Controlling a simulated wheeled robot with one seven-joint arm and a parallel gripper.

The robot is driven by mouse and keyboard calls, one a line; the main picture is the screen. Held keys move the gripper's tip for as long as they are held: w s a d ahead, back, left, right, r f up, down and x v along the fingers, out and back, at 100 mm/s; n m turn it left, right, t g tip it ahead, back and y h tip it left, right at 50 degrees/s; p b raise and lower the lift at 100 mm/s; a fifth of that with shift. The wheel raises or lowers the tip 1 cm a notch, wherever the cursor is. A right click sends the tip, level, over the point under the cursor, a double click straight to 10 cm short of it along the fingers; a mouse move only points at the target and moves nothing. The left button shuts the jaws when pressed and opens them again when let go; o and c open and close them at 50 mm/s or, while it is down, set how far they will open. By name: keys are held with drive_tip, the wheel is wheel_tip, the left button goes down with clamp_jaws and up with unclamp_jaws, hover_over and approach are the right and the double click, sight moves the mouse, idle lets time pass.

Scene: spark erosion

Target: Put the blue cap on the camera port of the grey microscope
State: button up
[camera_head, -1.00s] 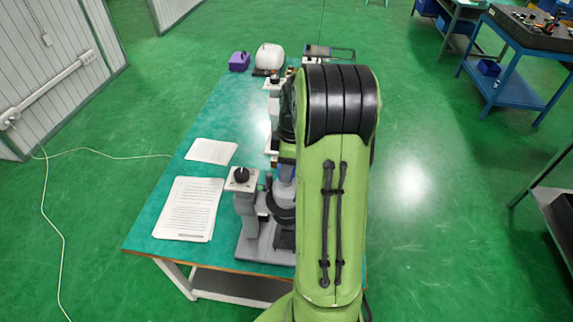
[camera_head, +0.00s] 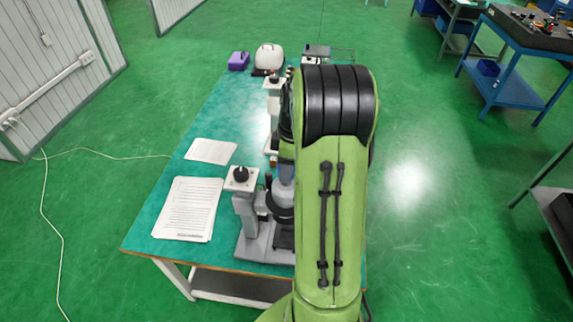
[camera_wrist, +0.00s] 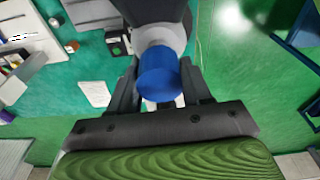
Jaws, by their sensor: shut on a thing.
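The blue cap (camera_wrist: 158,80) sits between the two fingers of my gripper (camera_wrist: 160,88) in the wrist view, and the gripper is shut on it. A pale grey round tube (camera_wrist: 163,37), which looks like the camera port, shows directly behind the cap and overlaps it in the picture. I cannot tell whether cap and tube touch. In the head view the grey microscope (camera_head: 244,215) stands at the near end of the table, partly hidden by my arm. My gripper is mostly hidden there.
The teal table (camera_head: 160,205) carries printed sheets (camera_head: 188,208) and a smaller sheet (camera_head: 211,151) on its left. A second, white microscope (camera_head: 273,105) stands farther back. A purple box (camera_head: 238,61) and a white rounded item (camera_head: 269,57) are at the far end.

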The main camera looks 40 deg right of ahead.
drive_tip(key=shift+f+b, duration=1)
drive_tip(key=shift+f, duration=0.05)
idle(0.6)
drive_tip(key=o, duration=1.5)
drive_tip(key=shift+r, duration=0.15)
drive_tip(key=shift+r+p, duration=1.95)
drive_tip(key=shift+r, duration=1.5)
